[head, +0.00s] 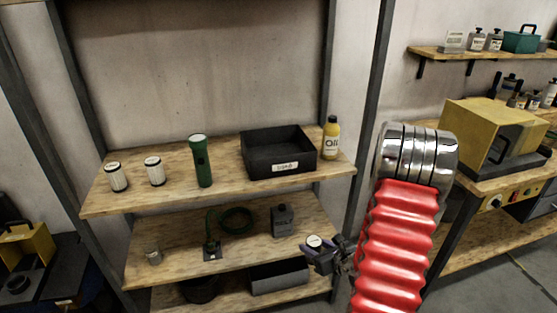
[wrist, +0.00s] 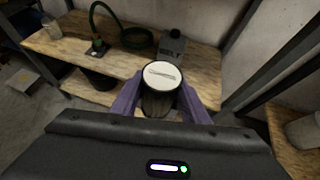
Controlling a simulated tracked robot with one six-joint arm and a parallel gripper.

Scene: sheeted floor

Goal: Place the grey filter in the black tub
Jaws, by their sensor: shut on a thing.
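My gripper (head: 328,255) is shut on the grey filter (wrist: 160,82), a round piece with a pale top and a dark body. In the wrist view it sits upright between the two purple fingers (wrist: 160,104). In the head view only the filter's pale top (head: 314,241) shows clearly, in front of the middle shelf's right end. The black tub (head: 255,162) stands on the top shelf, right of its middle, with a pale label on its front. The gripper is below and to the right of this tub. The tub's floor is only partly visible.
On the top shelf stand two white filters (head: 118,177) (head: 155,171), a green flashlight (head: 201,162) and a yellow oil bottle (head: 331,138) beside the tub. The middle shelf holds a grey bottle (head: 282,220), a green hose (head: 236,219) and a small can (head: 152,256). A dark bin (head: 278,277) sits lower.

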